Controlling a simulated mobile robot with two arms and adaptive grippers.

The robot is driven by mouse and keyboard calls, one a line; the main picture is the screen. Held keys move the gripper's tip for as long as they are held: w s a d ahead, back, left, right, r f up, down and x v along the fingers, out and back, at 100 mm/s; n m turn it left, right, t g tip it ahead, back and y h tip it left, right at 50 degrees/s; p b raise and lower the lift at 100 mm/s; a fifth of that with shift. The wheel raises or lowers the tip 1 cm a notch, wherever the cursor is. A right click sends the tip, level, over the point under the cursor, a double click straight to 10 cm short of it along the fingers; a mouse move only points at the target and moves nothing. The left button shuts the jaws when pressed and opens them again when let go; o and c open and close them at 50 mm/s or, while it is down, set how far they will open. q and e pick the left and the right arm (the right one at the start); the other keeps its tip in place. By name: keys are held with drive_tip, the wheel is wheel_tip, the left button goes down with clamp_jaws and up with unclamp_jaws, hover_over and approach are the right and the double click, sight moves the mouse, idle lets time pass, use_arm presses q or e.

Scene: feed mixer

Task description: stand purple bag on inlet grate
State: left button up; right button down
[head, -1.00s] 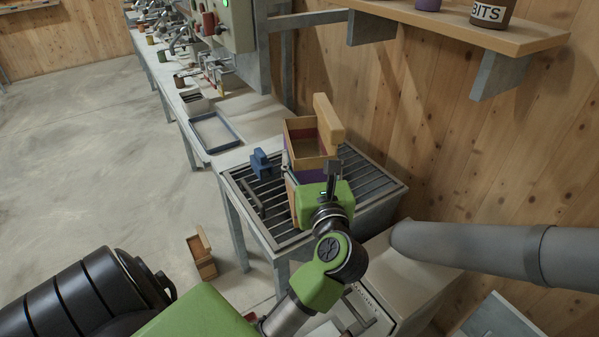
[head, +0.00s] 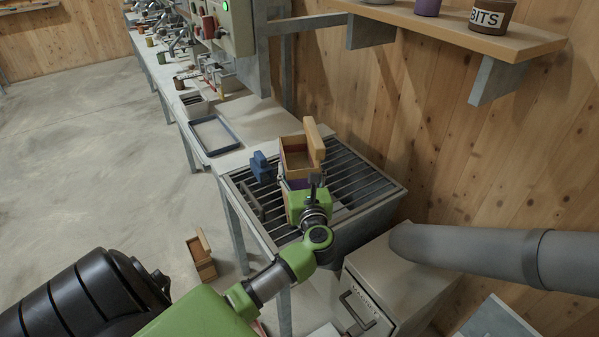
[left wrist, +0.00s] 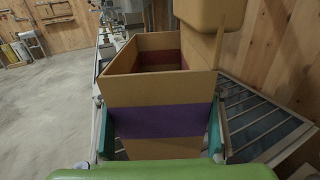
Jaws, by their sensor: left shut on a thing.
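The purple bag (left wrist: 160,85) is an open-topped tan box shape with a purple band and a raised flap. In the left wrist view it stands upright between the two fingers of my left gripper (left wrist: 160,140), which is shut on it. In the head view the bag (head: 296,160) is over the slatted inlet grate (head: 360,182), with my left gripper (head: 298,188) on its near side. The gripper hides the bag's lower part, so I cannot tell whether it touches the bars. My right gripper is not in view.
A blue block-like part (head: 262,167) sits on the grate's left side, close to the bag. A blue-rimmed tray (head: 214,135) lies on the bench behind. A small tan box (head: 202,258) stands on the floor. A grey pipe (head: 480,250) is at the right. The grate's right side is clear.

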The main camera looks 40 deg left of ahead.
use_arm(q)
drive_tip(key=shift+f, duration=0.2)
drive_tip(key=o, duration=1.8)
drive_tip(key=shift+f, duration=0.25)
drive_tip(key=shift+r, duration=0.15)
